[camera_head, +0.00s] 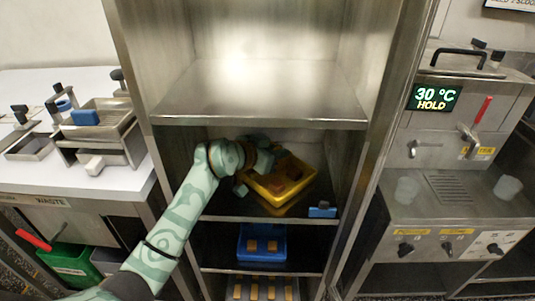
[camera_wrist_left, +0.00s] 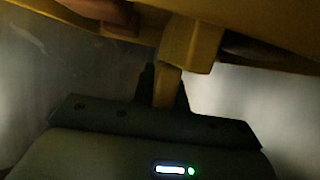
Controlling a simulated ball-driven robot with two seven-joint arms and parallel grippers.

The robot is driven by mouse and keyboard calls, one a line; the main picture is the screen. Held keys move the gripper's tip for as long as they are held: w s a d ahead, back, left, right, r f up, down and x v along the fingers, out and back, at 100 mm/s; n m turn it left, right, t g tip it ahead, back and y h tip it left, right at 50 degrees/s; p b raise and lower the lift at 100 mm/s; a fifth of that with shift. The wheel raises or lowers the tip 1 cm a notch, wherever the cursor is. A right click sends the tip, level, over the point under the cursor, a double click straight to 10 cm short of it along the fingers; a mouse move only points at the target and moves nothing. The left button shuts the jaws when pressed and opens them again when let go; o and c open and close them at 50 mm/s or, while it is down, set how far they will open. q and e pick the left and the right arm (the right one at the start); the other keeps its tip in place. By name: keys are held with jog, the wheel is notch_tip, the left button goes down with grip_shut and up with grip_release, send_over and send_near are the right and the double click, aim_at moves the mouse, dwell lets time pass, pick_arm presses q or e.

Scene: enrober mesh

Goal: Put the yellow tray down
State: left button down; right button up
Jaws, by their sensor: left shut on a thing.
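The yellow tray (camera_head: 305,182) is inside the steel cabinet, at the level of the middle shelf, with brown and dark pieces in it. It looks tilted in the head view. My left gripper (camera_head: 262,170) is at the tray's left side and is shut on it. In the left wrist view the fingers (camera_wrist_left: 168,88) close around a yellow tab under the tray's rim (camera_wrist_left: 195,40). The fingertips are partly hidden in the head view. I cannot tell whether the tray touches the shelf. My right gripper is not in view.
The cabinet's middle shelf (camera_head: 225,217) carries a blue item (camera_head: 322,212) at its front right. A blue tray (camera_head: 245,257) with several pieces sits on the shelf below. Cabinet posts stand close on both sides. The upper shelf (camera_head: 260,105) is empty.

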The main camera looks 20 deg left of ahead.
pick_arm(q)
jog(key=shift+d, duration=0.1)
jog(key=shift+d+r, duration=0.15)
jog(key=shift+d, duration=0.2)
jog(key=shift+a, duration=0.1)
jog(key=c, duration=1.5)
grip_release()
jog(key=shift+a, duration=0.15)
jog(key=shift+o, duration=0.5)
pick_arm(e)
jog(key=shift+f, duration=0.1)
